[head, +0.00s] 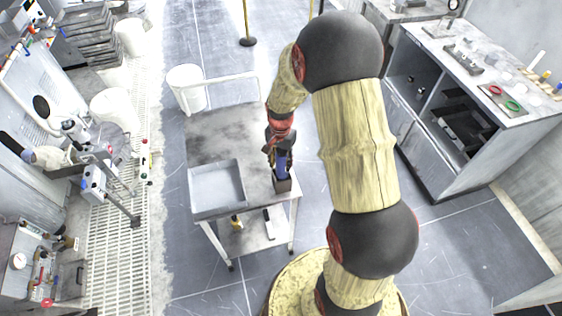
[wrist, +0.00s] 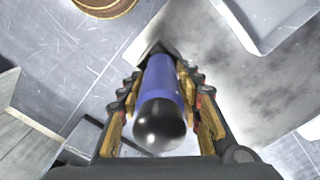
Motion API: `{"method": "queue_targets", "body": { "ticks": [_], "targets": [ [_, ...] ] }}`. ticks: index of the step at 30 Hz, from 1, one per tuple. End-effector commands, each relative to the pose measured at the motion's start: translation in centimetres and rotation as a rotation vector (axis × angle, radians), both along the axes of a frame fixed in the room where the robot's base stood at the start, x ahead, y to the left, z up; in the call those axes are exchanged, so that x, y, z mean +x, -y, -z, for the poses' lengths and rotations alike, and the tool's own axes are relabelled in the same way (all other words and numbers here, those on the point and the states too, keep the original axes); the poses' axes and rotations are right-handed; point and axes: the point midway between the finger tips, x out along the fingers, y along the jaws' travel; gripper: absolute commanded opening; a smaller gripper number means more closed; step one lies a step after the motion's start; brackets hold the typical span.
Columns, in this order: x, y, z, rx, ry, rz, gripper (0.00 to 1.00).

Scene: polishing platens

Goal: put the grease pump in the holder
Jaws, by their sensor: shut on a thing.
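The grease pump is a blue cylinder with a rounded black end (wrist: 162,100). It also shows in the head view (head: 281,166), roughly upright. My gripper (head: 278,150) is shut on it; in the wrist view the fingers (wrist: 165,112) lie on both sides of the blue body. The holder (head: 284,185) is a small dark open box at the cart's front right corner. The pump's lower end is at the holder's mouth and seems to reach into it; how deep is hidden. In the wrist view the holder (wrist: 150,45) is mostly behind the pump.
The grey cart (head: 225,135) carries a shallow tray (head: 218,210) left of the holder. A white bucket (head: 186,88) stands at the cart's far left. A workbench (head: 470,100) is at right, and machines line the left side.

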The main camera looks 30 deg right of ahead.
Motion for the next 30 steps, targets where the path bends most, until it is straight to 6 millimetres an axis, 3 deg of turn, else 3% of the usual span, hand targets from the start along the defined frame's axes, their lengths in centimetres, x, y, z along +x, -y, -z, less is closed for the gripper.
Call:
{"method": "queue_targets", "body": {
  "ticks": [17,18,27,30],
  "targets": [
    [0.0,0.0,1.2,0.0,0.001,0.0,0.0],
    [0.0,0.0,1.2,0.0,0.0,0.0,0.36],
    [0.0,0.0,1.2,0.0,0.0,0.0,0.53],
    [0.0,0.0,1.2,0.0,0.0,0.0,0.53]
  ]
}}
